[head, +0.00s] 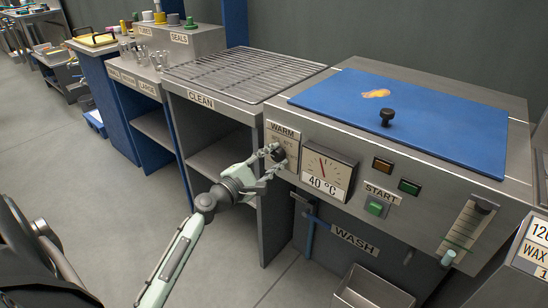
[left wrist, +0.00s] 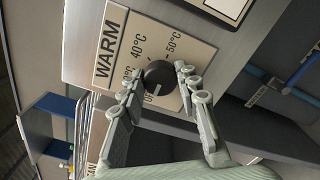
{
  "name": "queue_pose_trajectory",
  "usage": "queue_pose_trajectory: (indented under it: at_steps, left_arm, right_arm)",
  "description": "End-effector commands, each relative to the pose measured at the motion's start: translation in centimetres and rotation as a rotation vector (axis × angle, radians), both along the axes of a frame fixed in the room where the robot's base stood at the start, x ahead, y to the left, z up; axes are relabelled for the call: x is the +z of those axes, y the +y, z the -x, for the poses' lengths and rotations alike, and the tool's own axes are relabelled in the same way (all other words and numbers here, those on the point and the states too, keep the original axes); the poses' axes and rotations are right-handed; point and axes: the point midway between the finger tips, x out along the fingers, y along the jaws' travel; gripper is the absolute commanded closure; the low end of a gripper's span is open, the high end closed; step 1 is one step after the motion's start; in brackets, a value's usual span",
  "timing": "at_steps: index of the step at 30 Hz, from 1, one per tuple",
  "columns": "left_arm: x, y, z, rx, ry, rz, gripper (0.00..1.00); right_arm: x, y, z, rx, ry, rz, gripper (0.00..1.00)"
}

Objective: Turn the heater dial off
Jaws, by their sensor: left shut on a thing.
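The heater dial is a round black knob (left wrist: 159,77) on a cream plate (left wrist: 125,48) marked WARM, with 40 °C and 50 °C readable in the left wrist view. In the head view the dial (head: 278,154) sits at the left end of the machine's front. My left gripper (left wrist: 158,80) is shut on the dial, one finger on each side; it also shows in the head view (head: 271,160). My right gripper is not in view.
A START label with a green button (head: 376,208) and two more buttons lie right of the gauge. A blue lid (head: 400,110) with a black knob tops the machine. A CLEAN rack (head: 240,72) stands left. A blue handle (head: 310,230) is below, near WASH.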

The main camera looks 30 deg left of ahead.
Motion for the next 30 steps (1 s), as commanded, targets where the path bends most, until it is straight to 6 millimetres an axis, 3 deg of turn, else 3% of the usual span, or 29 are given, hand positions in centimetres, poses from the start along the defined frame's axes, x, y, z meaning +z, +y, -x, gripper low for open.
queue_pose_trajectory:
  at_steps: [7, 8, 12, 23, 30]
  left_arm:
    - [0.0, 0.1, 0.0, 0.003, 0.000, 0.002, 0.97]
    - [0.0, 0.1, 0.0, 0.003, -0.001, 0.002, 0.65]
    - [0.0, 0.1, 0.0, 0.003, 0.000, 0.001, 0.47]
    - [-0.1, 0.1, 0.5, 0.000, 0.001, 0.001, 0.47]
    - [-0.2, 0.4, 4.5, 0.001, 0.003, 0.002, 0.47]
  right_arm:
    - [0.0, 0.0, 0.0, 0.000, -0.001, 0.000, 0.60]
    - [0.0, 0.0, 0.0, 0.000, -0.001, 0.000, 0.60]
    - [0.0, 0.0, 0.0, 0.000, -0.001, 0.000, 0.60]
    - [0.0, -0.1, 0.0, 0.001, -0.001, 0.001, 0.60]
    - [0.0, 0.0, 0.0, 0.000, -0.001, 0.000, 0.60]
